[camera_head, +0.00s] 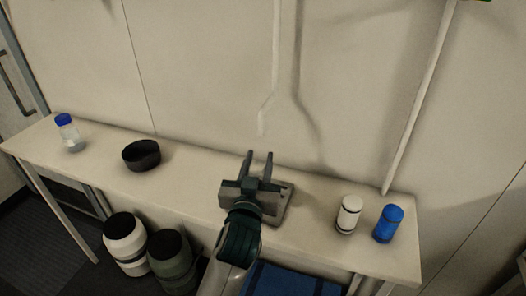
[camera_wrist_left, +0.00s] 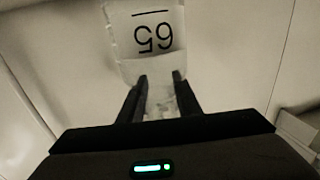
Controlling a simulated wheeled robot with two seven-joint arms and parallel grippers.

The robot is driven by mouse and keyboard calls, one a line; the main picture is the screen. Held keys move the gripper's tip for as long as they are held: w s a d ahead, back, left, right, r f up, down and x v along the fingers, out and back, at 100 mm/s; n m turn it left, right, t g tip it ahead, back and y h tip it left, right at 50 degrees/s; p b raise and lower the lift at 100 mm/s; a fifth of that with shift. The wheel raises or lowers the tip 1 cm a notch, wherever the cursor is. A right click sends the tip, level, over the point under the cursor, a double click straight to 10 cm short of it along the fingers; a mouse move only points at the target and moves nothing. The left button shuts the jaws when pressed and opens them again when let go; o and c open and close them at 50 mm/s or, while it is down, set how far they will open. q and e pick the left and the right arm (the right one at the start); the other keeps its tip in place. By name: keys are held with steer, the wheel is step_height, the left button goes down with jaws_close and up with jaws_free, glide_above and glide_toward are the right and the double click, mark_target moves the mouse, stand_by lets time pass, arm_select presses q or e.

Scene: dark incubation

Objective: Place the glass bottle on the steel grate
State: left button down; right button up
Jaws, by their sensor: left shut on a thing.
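My left gripper (camera_head: 260,156) is above the middle of the bench, its two fingers pointing towards the wall. In the left wrist view its fingers (camera_wrist_left: 162,85) close on the lower end of a pale, partly see-through thing (camera_wrist_left: 143,65) with an upside-down label reading 65. I cannot tell whether this is the glass bottle; it does not show clearly in the head view. A clear bottle with a blue cap (camera_head: 69,136) stands upright at the bench's left end. A flat grey plate (camera_head: 284,210) lies partly hidden beneath my gripper; no grate bars can be made out. My right gripper is not in view.
On the bench (camera_head: 190,180) stand a black round bowl (camera_head: 141,155), a white cylinder with dark bands (camera_head: 349,215) and a blue cylinder (camera_head: 388,224). Large dark-lidded containers (camera_head: 125,243) stand below. A pale pole (camera_head: 420,95) leans at the bench's back right.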

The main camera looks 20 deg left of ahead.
arm_select(q)
steer(key=w+a+p, duration=0.1)
steer(key=w, duration=0.6)
steer(key=shift+p, duration=0.35)
steer(key=shift+s, duration=0.1)
step_height(320, 180, down, 4)
steer(key=shift+r+p, duration=0.2)
steer(key=shift+p, duration=0.45)
steer(key=shift+f, duration=0.1)
steer(key=c, duration=1.3)
jaws_free()
